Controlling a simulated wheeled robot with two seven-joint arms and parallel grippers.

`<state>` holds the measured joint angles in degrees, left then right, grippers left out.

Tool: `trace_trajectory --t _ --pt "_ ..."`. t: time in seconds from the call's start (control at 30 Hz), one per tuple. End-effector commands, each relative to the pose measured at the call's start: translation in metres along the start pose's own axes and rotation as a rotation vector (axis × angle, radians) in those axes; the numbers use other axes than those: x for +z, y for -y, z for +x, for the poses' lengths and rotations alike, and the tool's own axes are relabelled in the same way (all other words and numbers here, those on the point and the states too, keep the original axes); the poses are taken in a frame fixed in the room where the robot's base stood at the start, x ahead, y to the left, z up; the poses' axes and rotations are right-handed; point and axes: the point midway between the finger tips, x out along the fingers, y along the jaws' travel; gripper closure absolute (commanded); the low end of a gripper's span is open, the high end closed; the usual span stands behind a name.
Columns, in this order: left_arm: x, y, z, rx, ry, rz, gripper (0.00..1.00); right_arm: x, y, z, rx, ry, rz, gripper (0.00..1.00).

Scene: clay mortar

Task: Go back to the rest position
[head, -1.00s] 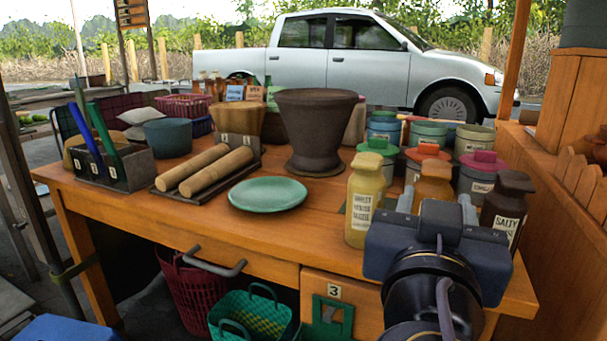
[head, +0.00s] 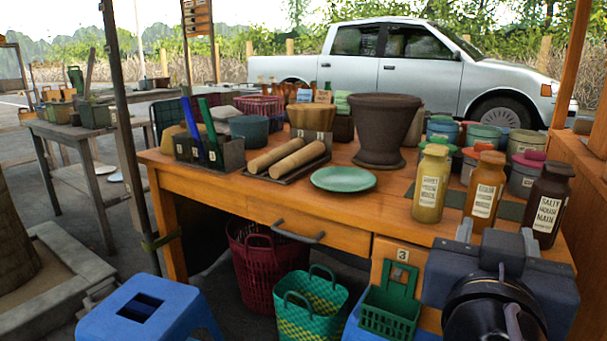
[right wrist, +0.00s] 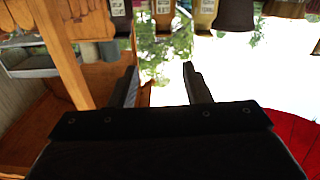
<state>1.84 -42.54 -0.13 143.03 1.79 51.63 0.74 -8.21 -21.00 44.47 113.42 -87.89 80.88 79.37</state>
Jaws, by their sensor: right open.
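My right gripper (head: 496,238) is at the lower right of the head view, in front of the table's right front part. Its two fingers stand apart with nothing between them, as the right wrist view (right wrist: 160,85) also shows. My left gripper is out of view. The clay mortar (head: 382,128) stands upright on the wooden table (head: 240,195), behind a green plate (head: 343,179). Three labelled bottles, a yellow one (head: 430,185), an amber one (head: 484,192) and a dark brown one (head: 547,204), stand on the table beyond my right gripper, apart from it.
Two wooden rolls (head: 285,157) lie left of the plate. A blue stool (head: 150,310) stands at the lower left. A red basket (head: 262,265) and a green basket (head: 312,302) are below the table front. Paved ground lies left of the table.

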Motion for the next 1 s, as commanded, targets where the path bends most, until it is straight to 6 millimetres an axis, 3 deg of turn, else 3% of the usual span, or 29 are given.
trace_trajectory --t 0.27,0.47,0.57,0.7,0.8,1.0 --pt "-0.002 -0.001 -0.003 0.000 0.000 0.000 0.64 0.046 -0.014 0.016 0.010 0.177 -0.122 0.56" --pt "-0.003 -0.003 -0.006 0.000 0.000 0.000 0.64 0.106 -0.033 0.025 -0.016 0.410 -0.238 0.56" --pt "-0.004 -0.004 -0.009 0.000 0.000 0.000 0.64 0.147 -0.045 0.023 -0.058 0.570 -0.285 0.56" --pt "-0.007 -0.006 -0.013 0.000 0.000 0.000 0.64 0.217 -0.060 0.003 -0.191 0.853 -0.296 0.56" --pt "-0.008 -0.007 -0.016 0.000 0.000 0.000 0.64 0.257 -0.060 -0.020 -0.331 1.015 -0.234 0.56" --pt "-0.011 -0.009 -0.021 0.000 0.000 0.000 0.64 0.292 -0.045 -0.057 -0.572 1.150 -0.030 0.56"
